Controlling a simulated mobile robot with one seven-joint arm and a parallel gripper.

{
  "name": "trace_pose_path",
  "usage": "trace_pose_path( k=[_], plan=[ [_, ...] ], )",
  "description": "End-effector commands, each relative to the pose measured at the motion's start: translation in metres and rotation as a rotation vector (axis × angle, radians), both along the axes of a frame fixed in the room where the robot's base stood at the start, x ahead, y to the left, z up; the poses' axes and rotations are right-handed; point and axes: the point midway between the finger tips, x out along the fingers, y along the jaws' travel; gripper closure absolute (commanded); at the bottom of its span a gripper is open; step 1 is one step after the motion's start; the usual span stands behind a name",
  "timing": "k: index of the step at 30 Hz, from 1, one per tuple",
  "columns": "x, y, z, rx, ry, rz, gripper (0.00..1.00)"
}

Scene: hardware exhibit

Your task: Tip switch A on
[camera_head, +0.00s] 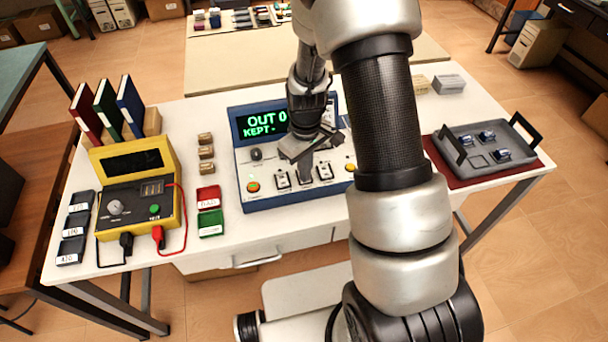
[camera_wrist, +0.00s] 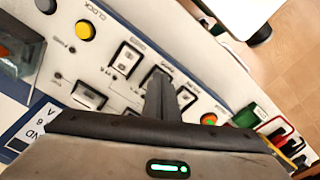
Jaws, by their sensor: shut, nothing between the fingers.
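The white control panel (camera_head: 270,197) in a blue frame stands mid-table. Its display (camera_head: 262,123) reads "OUT 0" and "KEPT -". A row of small switches lies along its front: a left one (camera_head: 282,181), a middle one behind my fingers, and a right one (camera_head: 324,172). In the wrist view, one switch (camera_wrist: 185,97) is right of my fingers and another (camera_wrist: 127,58) is left. The labels are too blurred to tell which is A. My gripper (camera_head: 305,174) is shut and empty, fingers pointing down at the middle switch (camera_wrist: 155,74); contact cannot be told.
A yellow meter (camera_head: 135,190) with leads stands left, near red (camera_head: 208,195) and green (camera_head: 210,224) trays. A grey tray (camera_head: 470,160) is right. My arm hides the panel's right side.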

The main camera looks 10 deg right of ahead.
Motion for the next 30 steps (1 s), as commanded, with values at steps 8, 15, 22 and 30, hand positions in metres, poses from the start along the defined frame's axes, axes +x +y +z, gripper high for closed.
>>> trace_pose_path(
  k=[8,15,22,30],
  plan=[
    [0.0,0.0,0.001,0.0,0.0,0.0,1.0],
    [0.0,0.0,0.02,0.0,0.0,0.0,1.0],
    [0.0,0.0,0.039,0.0,-0.001,0.001,1.0],
    [0.0,0.0,0.06,0.0,0.0,0.0,1.0]
  ],
)
